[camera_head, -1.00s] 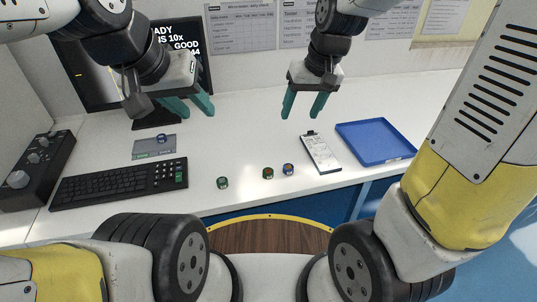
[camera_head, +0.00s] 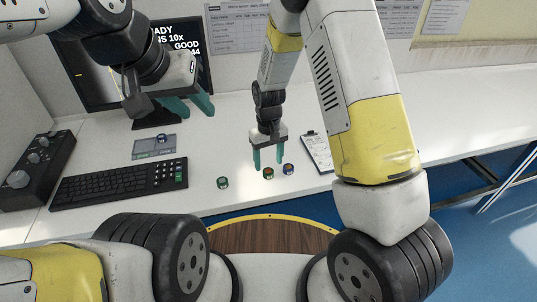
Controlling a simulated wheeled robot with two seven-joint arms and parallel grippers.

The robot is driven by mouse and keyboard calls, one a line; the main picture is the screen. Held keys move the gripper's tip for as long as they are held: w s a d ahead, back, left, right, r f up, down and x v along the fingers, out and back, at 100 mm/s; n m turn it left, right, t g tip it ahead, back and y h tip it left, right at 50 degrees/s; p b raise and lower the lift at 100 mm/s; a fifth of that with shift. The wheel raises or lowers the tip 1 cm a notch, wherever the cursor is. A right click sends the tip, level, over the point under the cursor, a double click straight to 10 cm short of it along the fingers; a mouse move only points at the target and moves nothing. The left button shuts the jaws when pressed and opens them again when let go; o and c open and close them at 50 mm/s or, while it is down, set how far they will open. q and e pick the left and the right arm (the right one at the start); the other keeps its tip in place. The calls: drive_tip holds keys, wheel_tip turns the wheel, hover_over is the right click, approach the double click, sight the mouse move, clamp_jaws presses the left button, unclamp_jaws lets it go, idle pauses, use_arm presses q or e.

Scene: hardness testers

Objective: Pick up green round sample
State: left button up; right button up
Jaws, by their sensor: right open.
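Three small round samples stand on the white table. One with a green side (camera_head: 222,182) is at the left. One dark green with a reddish top (camera_head: 268,173) is in the middle, and a bluish one (camera_head: 288,169) is just right of it. My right gripper (camera_head: 268,164) points down, open, with its teal fingers above and slightly behind the middle sample; contact cannot be told. My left gripper (camera_head: 197,111) is open and empty, in front of the monitor, away from the samples.
A keyboard (camera_head: 118,183), a grey pad (camera_head: 143,149) with a bluish round piece (camera_head: 162,138) and a black control box (camera_head: 37,170) are at left. A clipboard (camera_head: 316,151) lies right of the samples, partly behind my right arm. The table between keyboard and left sample is clear.

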sight(268, 171)
wheel_tip(268, 171, down, 4)
drive_tip(key=shift+f, duration=0.1)
clamp_jaws()
idle(0.5)
